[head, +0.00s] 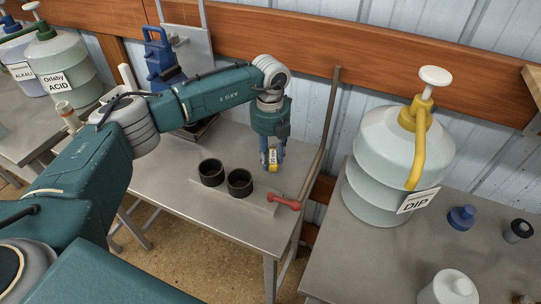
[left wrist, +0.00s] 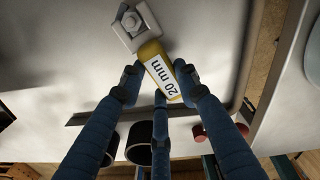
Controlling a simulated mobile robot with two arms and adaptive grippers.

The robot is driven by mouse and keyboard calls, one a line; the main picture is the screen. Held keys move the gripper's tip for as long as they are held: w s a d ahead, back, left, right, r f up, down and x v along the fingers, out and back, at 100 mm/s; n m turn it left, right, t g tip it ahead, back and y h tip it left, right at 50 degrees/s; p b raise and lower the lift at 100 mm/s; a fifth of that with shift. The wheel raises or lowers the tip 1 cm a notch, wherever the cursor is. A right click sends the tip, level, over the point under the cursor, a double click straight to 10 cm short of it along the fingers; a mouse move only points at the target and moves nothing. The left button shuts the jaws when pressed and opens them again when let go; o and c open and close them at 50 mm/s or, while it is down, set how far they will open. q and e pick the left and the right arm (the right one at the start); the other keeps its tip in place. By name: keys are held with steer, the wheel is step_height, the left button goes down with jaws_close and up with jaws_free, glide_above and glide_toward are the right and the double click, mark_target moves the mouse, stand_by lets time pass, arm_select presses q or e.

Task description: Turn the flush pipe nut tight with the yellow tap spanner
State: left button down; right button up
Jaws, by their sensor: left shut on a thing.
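My left gripper (head: 271,163) points down over the back right of the metal table in the head view. It is shut on the yellow tap spanner (left wrist: 164,76), which has a white "20 mm" label. In the left wrist view its blue fingers close around the handle. A pale grey squarish piece with a round, nut-like centre (left wrist: 130,21) lies at the spanner's far end. I cannot tell whether this is the spanner's head around the flush pipe nut or a separate fitting. In the head view the gripper hides most of the spanner. My right gripper is not in view.
A blue device (head: 160,58) stands behind my arm. A large DIP container (head: 385,165) stands on the right table. A long pole (head: 324,130) leans between the tables.

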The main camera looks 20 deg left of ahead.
arm_select(q)
steer(key=shift+a, duration=0.15)
steer(key=shift+s+a+m+b, duration=0.1)
steer(key=shift+a+m+b, duration=0.4)
steer(key=shift+m, duration=0.7)
steer(key=shift+a, duration=0.1)
steer(key=shift+a+m, duration=0.35)
steer(key=shift+m, duration=0.05)
steer(key=shift+a+m+b, duration=0.35)
steer(key=shift+a+m, duration=0.05)
steer(key=shift+m, duration=0.4)
